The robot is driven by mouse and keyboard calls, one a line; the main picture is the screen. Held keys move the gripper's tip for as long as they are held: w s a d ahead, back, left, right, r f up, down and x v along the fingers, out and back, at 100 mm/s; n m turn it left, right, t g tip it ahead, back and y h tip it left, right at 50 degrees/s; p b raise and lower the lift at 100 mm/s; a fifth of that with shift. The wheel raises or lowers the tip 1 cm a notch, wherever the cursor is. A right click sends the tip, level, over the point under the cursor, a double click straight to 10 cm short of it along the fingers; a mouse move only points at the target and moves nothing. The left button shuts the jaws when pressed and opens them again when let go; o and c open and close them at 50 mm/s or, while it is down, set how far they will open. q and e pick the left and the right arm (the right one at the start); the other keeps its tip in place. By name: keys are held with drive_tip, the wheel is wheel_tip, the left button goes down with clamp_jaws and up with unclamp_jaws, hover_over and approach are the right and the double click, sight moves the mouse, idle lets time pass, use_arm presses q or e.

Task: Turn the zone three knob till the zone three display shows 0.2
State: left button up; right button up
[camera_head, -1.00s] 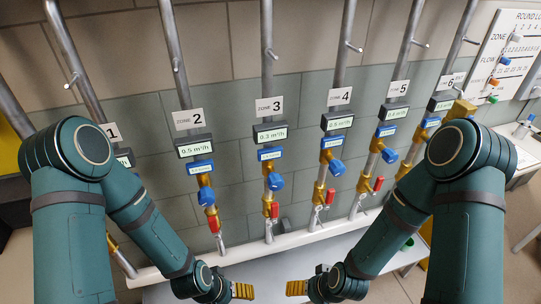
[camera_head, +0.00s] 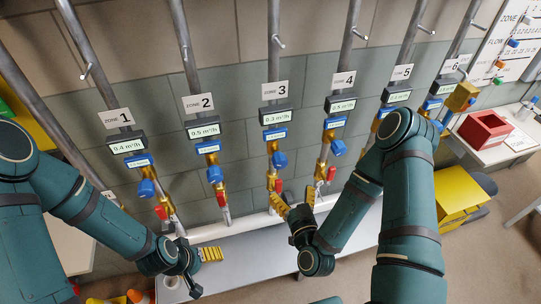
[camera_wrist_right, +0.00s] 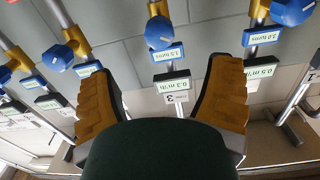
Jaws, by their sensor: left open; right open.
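The zone three knob (camera_head: 279,160) is a blue knob on the third pipe, below the small blue-framed turns readout. The zone three display (camera_head: 276,118), a dark box under the "3" plate, appears to read 0.3 m³/h. My right gripper (camera_head: 294,202) is open and empty, below the knob near the pipe's red handle. In the right wrist view, the knob (camera_wrist_right: 158,32) and upside-down display (camera_wrist_right: 172,84) lie ahead, between the lines of the two spread fingers (camera_wrist_right: 163,70). Nothing touches the knob. My left gripper (camera_head: 220,254) is open and empty, low and left of the third pipe.
Similar pipes stand on both sides, with the zone 2 knob (camera_head: 215,174) and zone 4 knob (camera_head: 338,148) nearest. A red handle (camera_head: 278,186) sits below the zone three knob. A grey bench (camera_head: 255,250) runs below. A red box (camera_head: 484,131) stands at right.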

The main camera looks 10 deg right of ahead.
sight(279, 158)
drive_tip(key=w+p, duration=0.1)
drive_tip(key=w, duration=1.2)
drive_tip(key=shift+w, duration=0.35)
